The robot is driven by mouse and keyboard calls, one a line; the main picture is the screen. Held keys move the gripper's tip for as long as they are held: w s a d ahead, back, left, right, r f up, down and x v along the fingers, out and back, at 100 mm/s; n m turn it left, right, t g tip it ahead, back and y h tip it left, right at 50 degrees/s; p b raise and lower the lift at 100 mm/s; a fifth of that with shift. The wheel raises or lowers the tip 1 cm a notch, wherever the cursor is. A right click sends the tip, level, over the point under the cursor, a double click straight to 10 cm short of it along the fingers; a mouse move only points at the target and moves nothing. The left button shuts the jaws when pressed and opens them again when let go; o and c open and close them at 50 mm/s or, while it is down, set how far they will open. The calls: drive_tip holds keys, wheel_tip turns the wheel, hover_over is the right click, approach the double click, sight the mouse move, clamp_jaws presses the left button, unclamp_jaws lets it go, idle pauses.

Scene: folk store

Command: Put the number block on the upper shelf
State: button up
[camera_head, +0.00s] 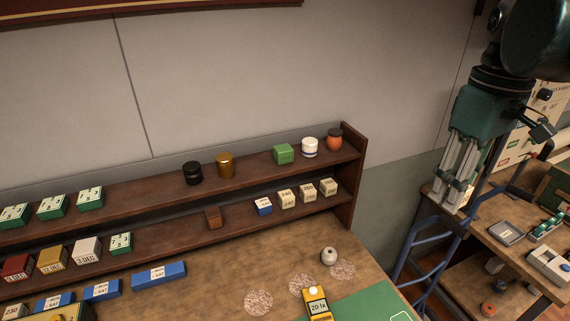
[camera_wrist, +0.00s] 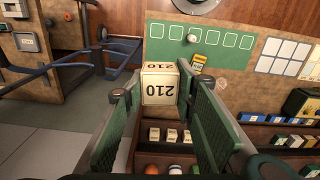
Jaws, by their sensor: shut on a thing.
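My gripper (camera_head: 456,188) is raised at the right in the head view, to the right of the shelves and above the floor gap by the side table. In the wrist view its two green-padded fingers (camera_wrist: 162,95) are shut on a cream number block (camera_wrist: 160,88) marked 210. The upper shelf (camera_head: 140,199) of the dark wooden rack holds green blocks at left, a black jar (camera_head: 193,173), a gold jar (camera_head: 225,165), a green block (camera_head: 284,154), a white jar (camera_head: 310,147) and an orange jar (camera_head: 334,140).
The upper shelf has bare room between the gold jar and green block.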

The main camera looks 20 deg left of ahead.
wheel_tip(320, 180, up, 5)
drive_tip(key=shift+f, duration=0.15)
drive_tip(key=w+a+r+p, duration=0.2)
drive_tip(key=w+a+p, duration=0.3)
drive_tip(key=a, duration=0.6)
drive_tip(key=m+p, duration=0.1)
drive_tip(key=p, duration=0.7)
hover_over(256, 166)
wheel_tip(256, 166, down, 2)
wheel_tip(256, 166, down, 5)
drive_tip(key=shift+s+f, duration=0.1)
drive_tip(key=shift+f, duration=0.1)
drive_tip(key=shift+f+p, duration=0.35)
drive_tip(key=shift+f, duration=2.55)
